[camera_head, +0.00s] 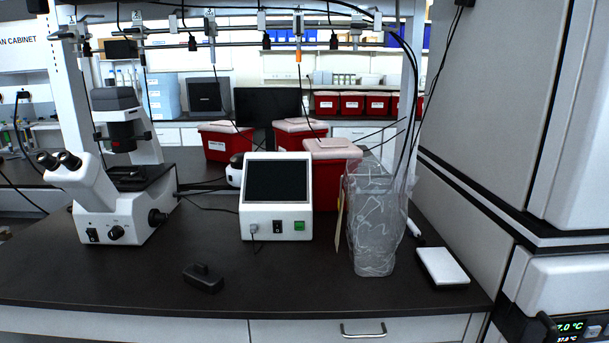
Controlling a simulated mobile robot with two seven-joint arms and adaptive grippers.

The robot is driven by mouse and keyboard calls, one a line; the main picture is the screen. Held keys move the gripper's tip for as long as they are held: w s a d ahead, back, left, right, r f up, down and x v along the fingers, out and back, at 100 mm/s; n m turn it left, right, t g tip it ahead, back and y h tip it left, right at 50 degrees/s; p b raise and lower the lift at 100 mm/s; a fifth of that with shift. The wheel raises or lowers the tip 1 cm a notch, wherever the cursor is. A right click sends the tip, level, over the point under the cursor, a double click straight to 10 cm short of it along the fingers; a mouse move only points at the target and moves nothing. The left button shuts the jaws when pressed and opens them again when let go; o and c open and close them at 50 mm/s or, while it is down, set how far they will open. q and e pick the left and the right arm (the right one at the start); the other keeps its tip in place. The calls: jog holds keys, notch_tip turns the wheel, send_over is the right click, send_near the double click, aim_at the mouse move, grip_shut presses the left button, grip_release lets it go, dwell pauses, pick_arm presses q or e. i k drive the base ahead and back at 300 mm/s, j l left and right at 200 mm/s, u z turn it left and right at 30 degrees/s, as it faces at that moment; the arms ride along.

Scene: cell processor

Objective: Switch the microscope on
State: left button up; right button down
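The white microscope (110,195) stands at the left of the dark bench, upright, with its black eyepieces (58,160) facing left. On its front base panel are a small black rocker switch (93,235) and a round black knob (116,232). A larger black knob (157,217) is at the right of its base. I cannot tell the switch's position at this size. Neither of my grippers shows in the head view.
A white box with a dark screen (277,183) stands mid-bench. A small black object (203,278) lies in front. Red bins (331,165), a clear bag (372,225) and a white-topped pad (442,267) are to the right. The bench front (120,290) below the microscope is clear.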

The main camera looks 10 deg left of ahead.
aim_at(91, 235)
jog(key=u, duration=1.4)
